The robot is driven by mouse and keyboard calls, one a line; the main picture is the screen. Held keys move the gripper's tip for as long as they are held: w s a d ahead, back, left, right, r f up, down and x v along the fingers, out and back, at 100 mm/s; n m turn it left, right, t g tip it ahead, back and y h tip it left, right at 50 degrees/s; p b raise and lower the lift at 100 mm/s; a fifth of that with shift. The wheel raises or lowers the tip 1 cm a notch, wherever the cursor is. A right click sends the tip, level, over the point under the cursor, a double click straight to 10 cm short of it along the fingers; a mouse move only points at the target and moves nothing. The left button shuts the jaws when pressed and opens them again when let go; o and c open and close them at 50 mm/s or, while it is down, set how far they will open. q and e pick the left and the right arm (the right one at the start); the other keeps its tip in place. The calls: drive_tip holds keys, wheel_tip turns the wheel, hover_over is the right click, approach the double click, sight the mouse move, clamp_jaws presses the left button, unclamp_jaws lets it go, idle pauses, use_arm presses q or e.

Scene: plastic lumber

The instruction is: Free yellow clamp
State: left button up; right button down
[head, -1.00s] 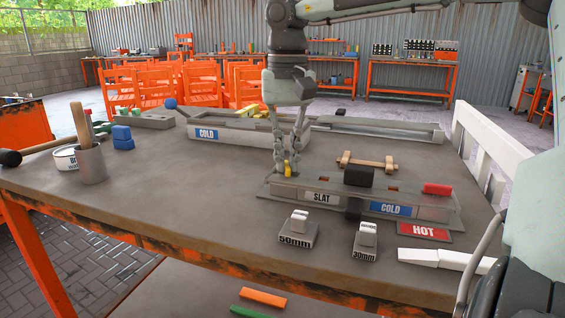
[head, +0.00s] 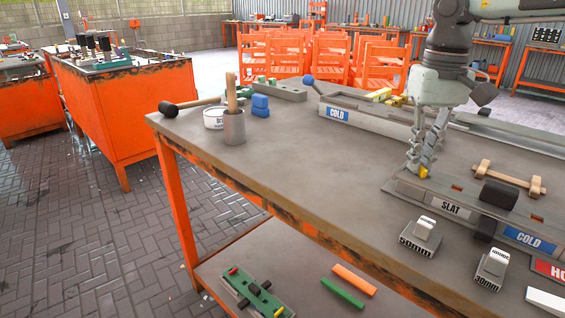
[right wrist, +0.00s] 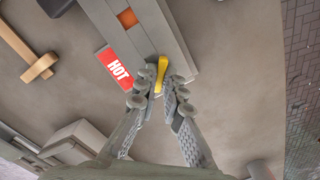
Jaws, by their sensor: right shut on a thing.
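The yellow clamp (head: 424,172) is a small yellow piece at the left end of the grey SLAT fixture (head: 397,188). My right gripper (head: 418,163) points down at that end, with its fingertips at the clamp and hiding part of it. In the right wrist view the clamp (right wrist: 161,72) stands out at the end of the grey fixture (right wrist: 172,40), and the gripper's fingertips (right wrist: 158,92) close on its near end. I cannot tell whether the clamp is still seated on the fixture. My left gripper is not in view.
A black block (head: 499,194) straddles the fixture, with a wooden bar (head: 509,178) behind it. The 50mm (head: 421,237) and 30mm (head: 491,268) blocks stand in front. A grey COLD trough (head: 365,118) lies behind. The table's left middle is clear.

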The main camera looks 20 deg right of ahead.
drive_tip(key=shift+r+n+p, duration=0.1)
drive_tip(key=shift+n+p, duration=0.65)
drive_tip(key=shift+n, duration=0.15)
drive_tip(key=shift+n+p, duration=0.4)
drive_tip(key=shift+n, duration=1.1)
drive_tip(key=c, duration=1.5)
unclamp_jaws()
